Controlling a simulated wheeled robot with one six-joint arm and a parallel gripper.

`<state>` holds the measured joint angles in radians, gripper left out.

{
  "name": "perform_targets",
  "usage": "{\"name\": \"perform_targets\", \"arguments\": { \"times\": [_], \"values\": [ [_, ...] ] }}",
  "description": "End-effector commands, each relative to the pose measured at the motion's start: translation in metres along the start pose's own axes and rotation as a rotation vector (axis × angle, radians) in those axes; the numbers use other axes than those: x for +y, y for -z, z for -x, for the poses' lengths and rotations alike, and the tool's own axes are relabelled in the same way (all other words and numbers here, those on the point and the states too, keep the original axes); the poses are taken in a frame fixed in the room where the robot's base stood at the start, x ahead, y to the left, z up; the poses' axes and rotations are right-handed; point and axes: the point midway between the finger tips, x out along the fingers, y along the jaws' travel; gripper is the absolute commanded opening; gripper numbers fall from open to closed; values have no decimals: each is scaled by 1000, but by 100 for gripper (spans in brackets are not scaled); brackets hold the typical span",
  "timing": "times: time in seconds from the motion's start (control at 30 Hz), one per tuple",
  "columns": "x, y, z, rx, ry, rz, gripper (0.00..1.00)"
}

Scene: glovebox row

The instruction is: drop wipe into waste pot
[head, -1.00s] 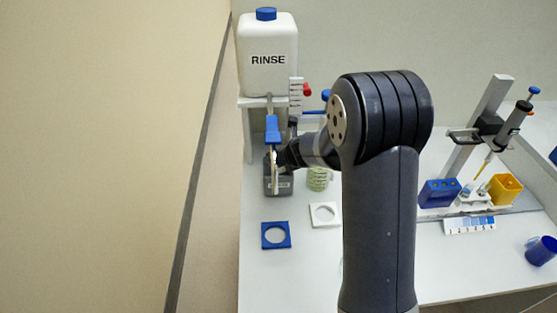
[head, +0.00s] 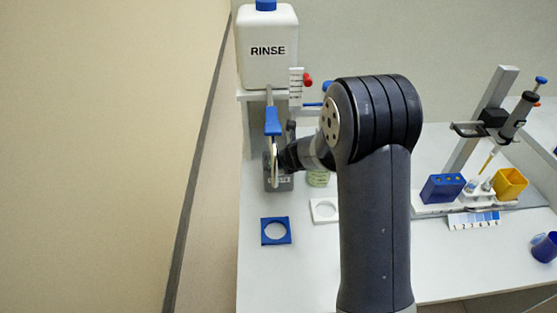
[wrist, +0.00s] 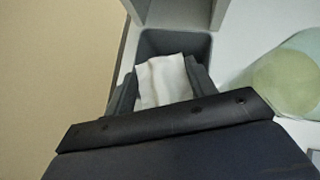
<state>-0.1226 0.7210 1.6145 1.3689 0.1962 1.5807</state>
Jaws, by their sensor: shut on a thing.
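My gripper (wrist: 163,84) is shut on a white wipe (wrist: 164,78), which sits between its two fingers in the wrist view. The waste pot is a grey, square, open box (head: 281,184) with a small label, standing under the rinse bottle's spout. Its grey rim and hollow (wrist: 198,42) show just beyond the wipe in the wrist view. The gripper and wipe are over or at the pot's opening; their exact height is hard to tell. In the head view my arm hides part of the gripper.
A white RINSE bottle (head: 268,52) stands on a shelf, with a blue-handled lever (head: 272,122) close above the gripper. A pale green round container (wrist: 285,82) stands right of the pot. A pipette stand is at right.

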Motion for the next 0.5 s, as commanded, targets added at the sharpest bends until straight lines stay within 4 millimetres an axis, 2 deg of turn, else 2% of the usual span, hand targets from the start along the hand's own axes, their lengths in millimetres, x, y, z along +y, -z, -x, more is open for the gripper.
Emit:
{"name": "perform_targets", "arguments": {
  "times": [0.03, 0.3, 0.5],
  "values": [
    [0, 1, -1, 0, 0, 0, 54],
    [0, 0, 0, 0, 0, 0, 75],
    [0, 0, 0, 0, 0, 0, 75]
  ]
}}
